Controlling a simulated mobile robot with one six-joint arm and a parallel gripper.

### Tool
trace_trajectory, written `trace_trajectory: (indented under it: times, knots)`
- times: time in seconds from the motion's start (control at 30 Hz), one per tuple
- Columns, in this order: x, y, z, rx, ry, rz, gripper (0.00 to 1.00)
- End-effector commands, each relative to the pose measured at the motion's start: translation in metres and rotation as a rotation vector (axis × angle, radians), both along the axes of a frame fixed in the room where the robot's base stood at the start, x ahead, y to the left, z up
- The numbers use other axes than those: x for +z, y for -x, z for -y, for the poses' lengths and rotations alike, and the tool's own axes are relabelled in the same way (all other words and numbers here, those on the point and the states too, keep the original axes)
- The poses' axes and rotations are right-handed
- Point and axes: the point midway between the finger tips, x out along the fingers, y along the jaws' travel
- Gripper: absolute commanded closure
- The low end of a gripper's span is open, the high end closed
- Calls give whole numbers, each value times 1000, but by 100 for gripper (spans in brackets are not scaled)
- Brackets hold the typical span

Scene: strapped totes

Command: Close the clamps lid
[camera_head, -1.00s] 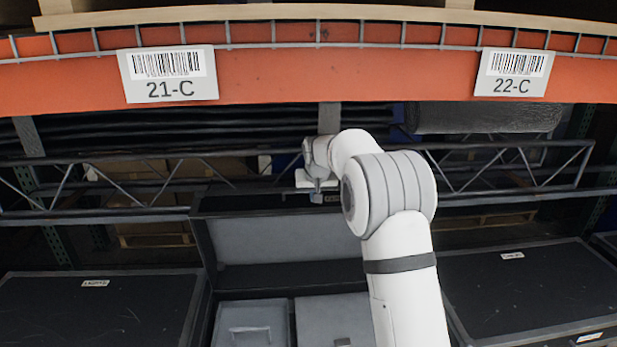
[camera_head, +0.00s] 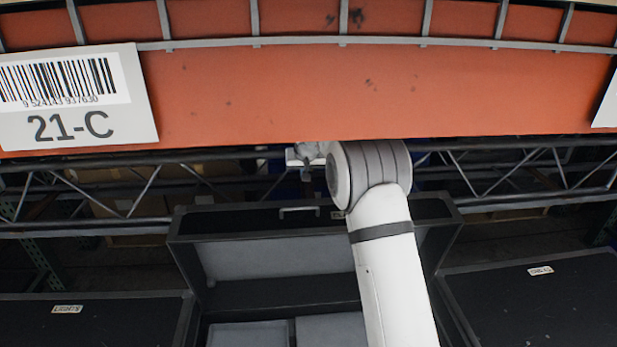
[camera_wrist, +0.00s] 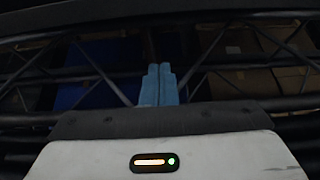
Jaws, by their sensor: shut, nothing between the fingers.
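The open case in the middle has its lid (camera_head: 240,220) standing raised at the back, with a grey lining (camera_head: 270,258) facing me. A pale handle (camera_head: 299,210) shows on the lid's upper edge. No clamps label is readable on this case. Grey compartments (camera_head: 248,335) show inside the case at the bottom of the head view. My gripper's blue fingers (camera_wrist: 158,85) are together and empty in the wrist view. In the head view, my wrist is above and behind the lid's top edge; the fingertips are mostly hidden there.
An orange shelf beam (camera_head: 280,95) with a 21-C label (camera_head: 75,97) crosses above my arm. Shut black cases stand left, labelled lights (camera_head: 67,309), and right (camera_head: 540,271). A dark metal truss (camera_head: 100,190) runs behind the lid.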

Motion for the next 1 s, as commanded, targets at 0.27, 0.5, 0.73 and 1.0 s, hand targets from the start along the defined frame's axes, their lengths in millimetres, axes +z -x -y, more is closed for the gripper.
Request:
trace_trajectory:
  times: [0.27,0.5,0.73,1.0]
  knots:
    - [-46,-27,7,-9,1,-3,100]
    - [-75,-41,9,-12,0,0,100]
    - [-79,-17,10,-14,0,-1,100]
    - [-82,-5,10,-14,0,0,100]
